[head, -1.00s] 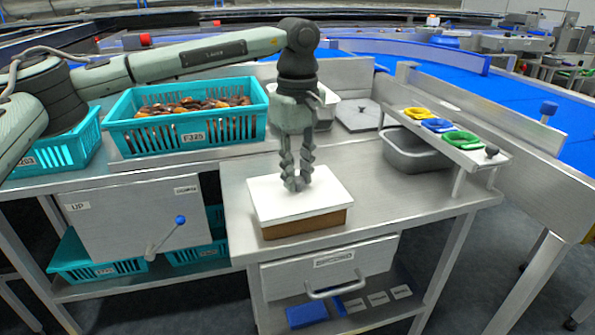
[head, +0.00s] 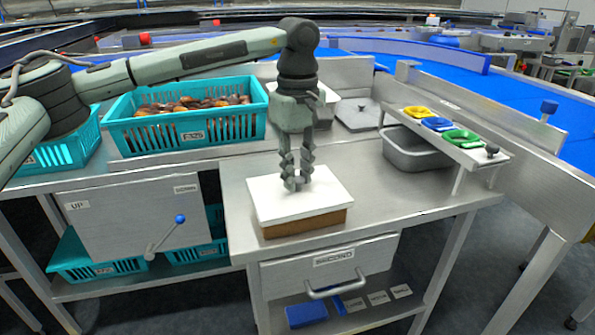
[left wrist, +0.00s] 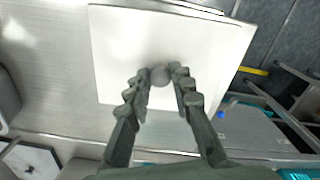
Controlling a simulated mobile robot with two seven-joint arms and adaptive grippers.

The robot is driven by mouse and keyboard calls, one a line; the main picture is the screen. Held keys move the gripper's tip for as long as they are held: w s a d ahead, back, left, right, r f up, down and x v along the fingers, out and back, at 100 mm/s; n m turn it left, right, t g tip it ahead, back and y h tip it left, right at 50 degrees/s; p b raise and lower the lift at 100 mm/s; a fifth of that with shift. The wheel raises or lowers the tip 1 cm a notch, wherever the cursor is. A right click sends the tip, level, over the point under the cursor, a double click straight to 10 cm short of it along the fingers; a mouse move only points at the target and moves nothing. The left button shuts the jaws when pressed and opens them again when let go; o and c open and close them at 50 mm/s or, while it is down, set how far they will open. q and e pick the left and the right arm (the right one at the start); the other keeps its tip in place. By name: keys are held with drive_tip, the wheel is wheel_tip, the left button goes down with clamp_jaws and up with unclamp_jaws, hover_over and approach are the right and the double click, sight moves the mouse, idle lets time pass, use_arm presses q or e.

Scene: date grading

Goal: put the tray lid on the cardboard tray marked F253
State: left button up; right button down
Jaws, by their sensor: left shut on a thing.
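The tray lid (head: 328,193) is a flat white rectangle with a small round grey knob (left wrist: 160,75). It lies over the brown cardboard tray (head: 300,225) on the near steel table, and their edges look roughly lined up. A thin gap between them cannot be ruled out. No F253 mark is readable on the tray's visible sides. My left gripper (head: 296,186) points straight down over the lid's middle, shut on its knob. The white lid also fills the middle of the left wrist view (left wrist: 215,55), where it hides the tray. My right gripper is not in view.
A teal crate (head: 190,133) of dates stands behind left. A grey bin (head: 412,155) and a raised shelf with yellow, blue and green dishes (head: 437,125) stand at right. The tabletop right of the tray is clear.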

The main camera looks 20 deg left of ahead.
use_arm(q)
drive_tip(key=shift+f+b, duration=0.3)
drive_tip(key=shift+f, duration=0.1)
idle(0.4)
drive_tip(key=o, duration=1)
drive_tip(key=shift+o, duration=0.2)
drive_tip(key=o, duration=0.4)
drive_tip(key=shift+r, duration=0.15)
